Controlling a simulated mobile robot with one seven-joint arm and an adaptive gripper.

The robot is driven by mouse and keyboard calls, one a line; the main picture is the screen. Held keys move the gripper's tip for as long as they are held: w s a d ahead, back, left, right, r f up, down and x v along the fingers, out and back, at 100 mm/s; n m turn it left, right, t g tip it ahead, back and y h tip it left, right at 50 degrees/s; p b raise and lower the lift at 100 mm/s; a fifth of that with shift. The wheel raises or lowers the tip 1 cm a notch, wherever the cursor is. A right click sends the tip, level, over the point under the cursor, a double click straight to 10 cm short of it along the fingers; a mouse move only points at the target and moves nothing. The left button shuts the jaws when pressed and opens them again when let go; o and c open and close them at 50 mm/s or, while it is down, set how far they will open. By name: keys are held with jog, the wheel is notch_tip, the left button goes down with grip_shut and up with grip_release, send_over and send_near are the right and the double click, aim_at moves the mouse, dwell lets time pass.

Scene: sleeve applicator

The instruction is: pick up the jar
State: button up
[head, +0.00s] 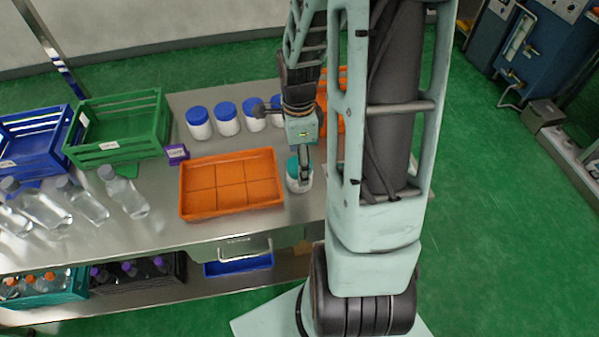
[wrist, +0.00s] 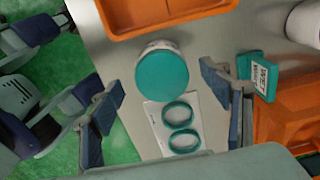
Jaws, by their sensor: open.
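The jar is white with a teal lid. It stands upright on the metal table beside the orange tray (head: 231,212) in the head view (head: 299,184), partly hidden by my gripper (head: 303,170). In the wrist view its round teal lid (wrist: 162,77) shows from above, slightly above the gap between my two fingers. My gripper (wrist: 165,112) is open and empty, one finger to each side. The fingers do not clearly touch the jar. How high they are above the lid is hard to tell.
A white card with two teal rings (wrist: 178,128) lies beside the jar. A small teal labelled box (wrist: 258,76) and an orange crate (wrist: 290,120) are close to the right finger. Several blue-lidded jars (head: 227,119) stand behind the tray. Clear bottles (head: 124,192) lie at left.

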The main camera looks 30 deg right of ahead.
jog(key=shift+d+f, duration=0.15)
jog(key=shift+f, duration=1.35)
jog(key=shift+c, duration=0.4)
jog(key=shift+w, duration=0.1)
jog(key=c, duration=1.4)
jog(key=shift+o, duration=0.2)
jog(key=shift+r, duration=0.15)
